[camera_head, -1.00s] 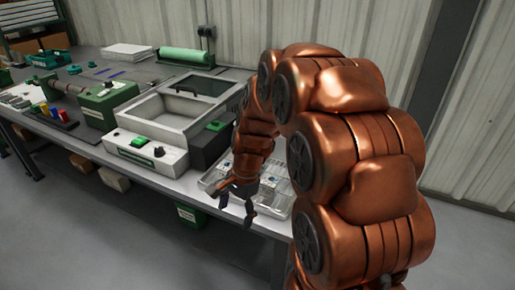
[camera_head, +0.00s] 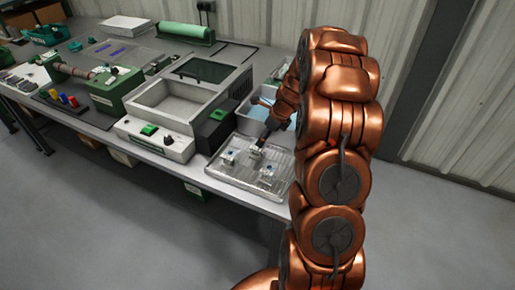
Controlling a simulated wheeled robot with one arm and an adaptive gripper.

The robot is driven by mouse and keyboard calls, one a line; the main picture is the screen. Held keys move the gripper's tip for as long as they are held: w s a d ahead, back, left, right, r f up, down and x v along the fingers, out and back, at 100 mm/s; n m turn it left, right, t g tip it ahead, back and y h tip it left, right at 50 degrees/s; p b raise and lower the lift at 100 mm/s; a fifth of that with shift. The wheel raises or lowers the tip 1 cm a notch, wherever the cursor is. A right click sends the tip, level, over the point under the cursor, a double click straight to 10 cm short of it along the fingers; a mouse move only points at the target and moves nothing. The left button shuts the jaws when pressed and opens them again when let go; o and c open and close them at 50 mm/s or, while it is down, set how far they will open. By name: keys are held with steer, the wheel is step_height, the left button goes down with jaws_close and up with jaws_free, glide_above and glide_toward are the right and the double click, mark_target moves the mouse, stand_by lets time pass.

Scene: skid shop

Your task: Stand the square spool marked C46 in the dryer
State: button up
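A clear shallow tray (camera_head: 222,180) lies at the bench's front right and holds small pale pieces with blue tops. One piece (camera_head: 229,157) sits at the left and another (camera_head: 266,171) at the front right. They look like the spools, but no marking such as C46 can be read. My gripper (camera_head: 256,153) points down over the tray's back middle, at or just above a pale piece; its fingers are too small to tell whether they hold it. A pale box machine (camera_head: 165,146) with a green-buttoned front panel and an open basin stands left of the tray; it may be the dryer.
A dark block (camera_head: 213,131) stands between the machine and the tray. A bin with blue contents (camera_head: 262,107) is behind the tray. A green machine (camera_head: 117,88) and small coloured items (camera_head: 67,100) are farther left. My arm covers the bench's right end.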

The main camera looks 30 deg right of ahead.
mark_target(258, 150)
steer(key=shift+s+a+p+x, duration=0.15)
steer(key=shift+p+x, duration=0.15)
steer(key=shift+x, duration=0.6)
steer(key=shift+a+p+x, duration=0.2)
steer(key=shift+p+x, duration=0.15)
steer(key=shift+x, duration=0.5)
steer(key=shift+s+a+p+x, duration=0.15)
steer(key=shift+p+x, duration=0.15)
steer(key=shift+x, duration=0.6)
steer(key=shift+w+f, duration=0.3)
steer(key=shift+f, duration=0.2)
steer(key=shift+c, duration=0.2)
jaws_close()
